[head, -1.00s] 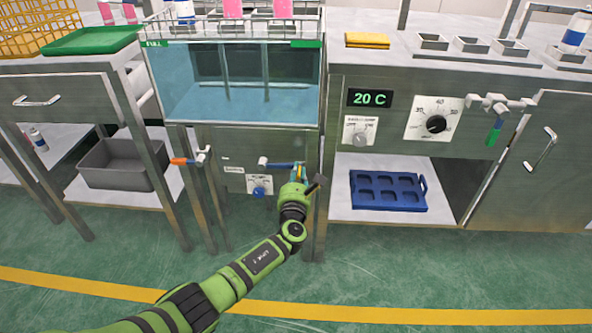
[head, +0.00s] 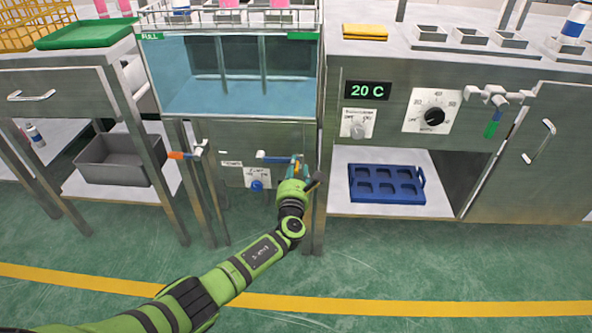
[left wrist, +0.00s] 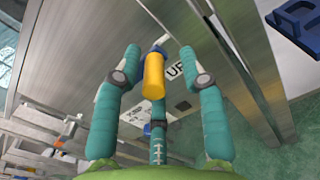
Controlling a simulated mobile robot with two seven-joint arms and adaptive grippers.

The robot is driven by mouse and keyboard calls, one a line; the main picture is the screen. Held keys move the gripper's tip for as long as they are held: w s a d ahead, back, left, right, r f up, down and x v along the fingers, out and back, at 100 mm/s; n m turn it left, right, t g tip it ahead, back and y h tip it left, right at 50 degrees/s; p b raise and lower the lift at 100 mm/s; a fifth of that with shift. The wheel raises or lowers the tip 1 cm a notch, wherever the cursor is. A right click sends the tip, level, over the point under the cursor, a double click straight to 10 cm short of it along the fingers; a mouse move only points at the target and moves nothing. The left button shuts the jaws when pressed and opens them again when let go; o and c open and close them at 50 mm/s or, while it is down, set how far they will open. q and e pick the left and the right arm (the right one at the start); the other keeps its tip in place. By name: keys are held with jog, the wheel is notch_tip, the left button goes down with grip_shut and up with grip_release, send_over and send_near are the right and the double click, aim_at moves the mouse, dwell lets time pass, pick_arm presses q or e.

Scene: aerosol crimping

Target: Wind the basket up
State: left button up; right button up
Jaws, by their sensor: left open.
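The wire basket (head: 243,16) stands at the top of the water tank (head: 180,75), holding pink-topped containers. Its top is cut off by the picture edge. My left gripper (head: 298,170) is low on the tank's front, at the right. In the head view my gripper mostly hides the handle. My right gripper is not in view.
A tank leg (head: 320,200) stands close on the right. A blue tray (head: 386,184) lies on the right shelf. The floor in front is clear.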

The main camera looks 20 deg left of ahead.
pick_arm(q)
jog(key=v, duration=1.2)
dwell(0.3)
